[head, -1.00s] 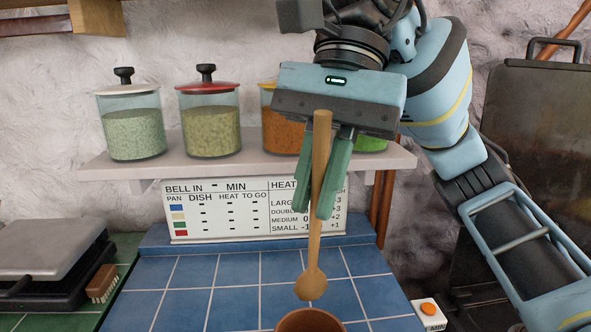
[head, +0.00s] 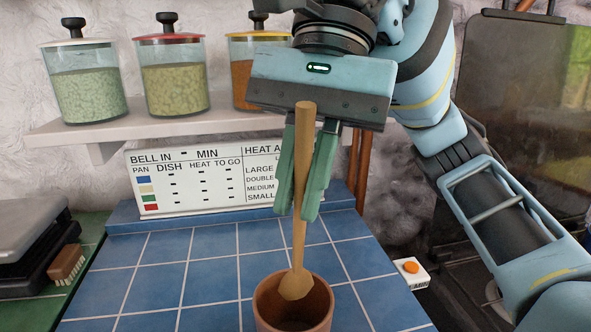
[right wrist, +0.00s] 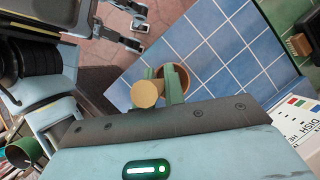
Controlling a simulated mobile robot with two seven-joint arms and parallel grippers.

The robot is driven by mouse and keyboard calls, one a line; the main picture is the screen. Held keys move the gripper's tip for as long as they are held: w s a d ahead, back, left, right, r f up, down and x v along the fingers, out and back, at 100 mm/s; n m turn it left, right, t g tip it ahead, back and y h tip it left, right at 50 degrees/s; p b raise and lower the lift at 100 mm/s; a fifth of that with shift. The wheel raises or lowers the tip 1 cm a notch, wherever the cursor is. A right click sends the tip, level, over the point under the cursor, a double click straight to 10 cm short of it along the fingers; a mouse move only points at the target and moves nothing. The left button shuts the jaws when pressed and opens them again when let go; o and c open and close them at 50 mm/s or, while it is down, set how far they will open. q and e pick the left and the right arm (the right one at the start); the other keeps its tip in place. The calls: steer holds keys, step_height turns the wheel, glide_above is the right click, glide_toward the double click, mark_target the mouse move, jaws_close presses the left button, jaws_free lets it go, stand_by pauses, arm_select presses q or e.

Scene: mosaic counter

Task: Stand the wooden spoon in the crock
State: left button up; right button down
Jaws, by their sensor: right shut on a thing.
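The wooden spoon (head: 301,180) hangs upright with its bowl end down, and my right gripper (head: 305,205) is shut on its handle. The terracotta crock (head: 293,316) stands on the blue tiles at the bottom of the head view. The spoon's bowl shows at the crock's mouth, in front of the far inner wall; I cannot tell how deep it is. In the right wrist view the spoon's round handle end (right wrist: 146,94) hides part of the crock (right wrist: 183,78). My left gripper is not in the head view; a gripper (right wrist: 125,32) shows open and empty at the top of the right wrist view.
Glass jars (head: 175,80) stand on a shelf (head: 120,128) behind, above a white chart board (head: 205,180). A brush (head: 66,264) and a dark press (head: 30,240) are at left. A white box with an orange button (head: 411,270) is at right. The tiles around the crock are clear.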

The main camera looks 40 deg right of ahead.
steer(key=b, duration=0.3)
glide_above(297, 275)
steer(key=shift+s+a+f, duration=0.1)
steer(key=shift+s+f, duration=0.05)
steer(key=shift+f, duration=2.55)
steer(key=shift+f+b, duration=1.1)
steer(key=shift+f, duration=0.4)
steer(key=shift+w+f, duration=0.2)
steer(key=shift+f, duration=0.2)
steer(key=shift+d+f+b, duration=0.15)
steer(key=shift+d+b, duration=0.05)
steer(key=shift+b, duration=0.15)
steer(key=c, duration=1.4)
jaws_free()
steer(key=shift+o, duration=0.6)
steer(key=o, duration=0.7)
